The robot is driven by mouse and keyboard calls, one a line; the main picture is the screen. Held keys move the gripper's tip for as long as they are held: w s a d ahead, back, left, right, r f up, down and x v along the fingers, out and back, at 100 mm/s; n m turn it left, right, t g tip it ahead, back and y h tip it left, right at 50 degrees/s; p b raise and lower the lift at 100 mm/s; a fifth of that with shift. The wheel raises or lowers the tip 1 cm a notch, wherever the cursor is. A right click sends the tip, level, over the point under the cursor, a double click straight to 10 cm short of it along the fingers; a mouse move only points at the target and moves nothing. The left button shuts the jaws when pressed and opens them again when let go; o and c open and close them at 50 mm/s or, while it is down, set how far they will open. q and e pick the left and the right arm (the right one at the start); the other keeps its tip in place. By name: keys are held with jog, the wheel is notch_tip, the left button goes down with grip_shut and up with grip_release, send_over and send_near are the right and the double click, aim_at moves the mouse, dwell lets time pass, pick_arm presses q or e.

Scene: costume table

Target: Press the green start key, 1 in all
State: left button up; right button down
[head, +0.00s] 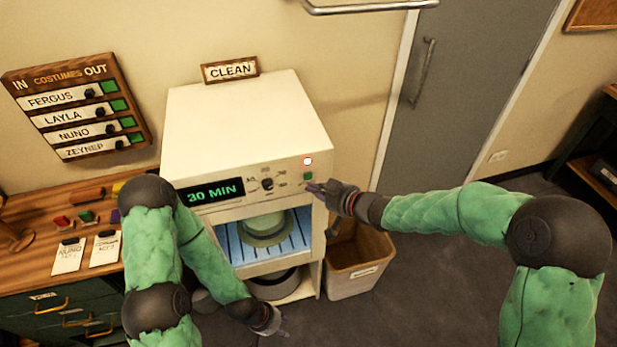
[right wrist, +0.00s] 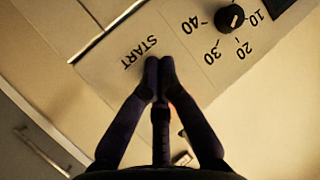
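The display (head: 210,193) reads 30 MIN, beside a black dial (head: 267,184). The open bay below holds a pale green hat (head: 267,229). A beige bin (head: 357,262) stands right of the machine. A wooden counter (head: 30,265) with cards is at left.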

jog(key=s, duration=0.2)
jog(key=s+d, duration=0.1)
jog(key=s, duration=0.1)
jog(key=shift+s+d, duration=0.15)
jog(key=shift+d, duration=0.05)
dwell(0.8)
